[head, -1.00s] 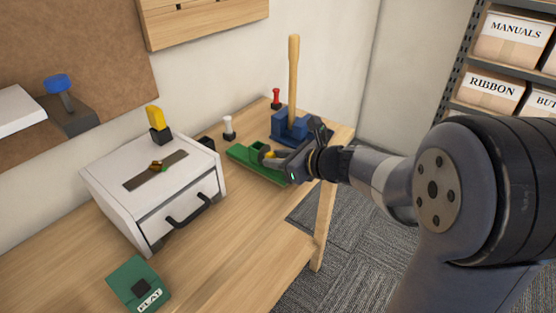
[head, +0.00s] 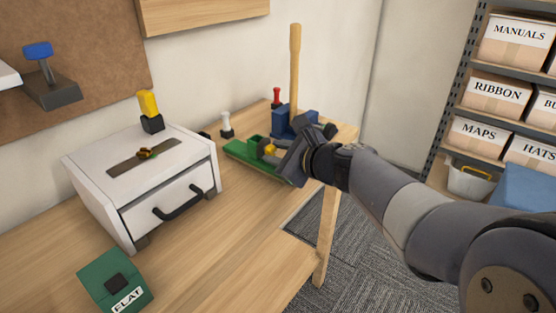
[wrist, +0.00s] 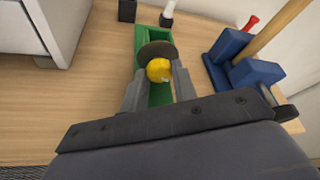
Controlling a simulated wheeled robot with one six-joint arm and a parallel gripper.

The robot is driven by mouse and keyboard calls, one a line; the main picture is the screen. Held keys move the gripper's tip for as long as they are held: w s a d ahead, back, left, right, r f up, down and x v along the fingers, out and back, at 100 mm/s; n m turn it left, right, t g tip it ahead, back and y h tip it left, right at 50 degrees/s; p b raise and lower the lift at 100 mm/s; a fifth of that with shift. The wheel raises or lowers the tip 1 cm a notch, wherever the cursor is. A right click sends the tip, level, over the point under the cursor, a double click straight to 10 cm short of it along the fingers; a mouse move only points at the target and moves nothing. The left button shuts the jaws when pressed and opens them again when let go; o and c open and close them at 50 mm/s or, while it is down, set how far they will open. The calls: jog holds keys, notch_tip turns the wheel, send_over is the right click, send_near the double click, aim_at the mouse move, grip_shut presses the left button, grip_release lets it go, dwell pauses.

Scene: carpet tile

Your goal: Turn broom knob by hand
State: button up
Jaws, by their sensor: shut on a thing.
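My gripper (head: 276,157) is at the green tray (head: 240,152) near the table's far right end. Its grey fingers are shut on a round yellow knob (wrist: 159,70), which also shows in the head view (head: 269,149). A dark grey-brown disc (wrist: 157,50) stands just behind the knob, over the green tray. A wooden pole (head: 295,70) stands upright in a blue block (head: 281,121) right behind the tray; I cannot tell whether it is a broom. The fingers partly hide the knob and tray.
A white-topped peg (head: 225,122) and red peg (head: 276,96) stand near the wall. A green FLAT block (head: 115,280) lies in front. The table middle is clear.

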dwell(0.4)
jog(key=o, duration=1)
jog(key=shift+r+p, duration=0.1)
jog(key=shift+p, duration=0.5)
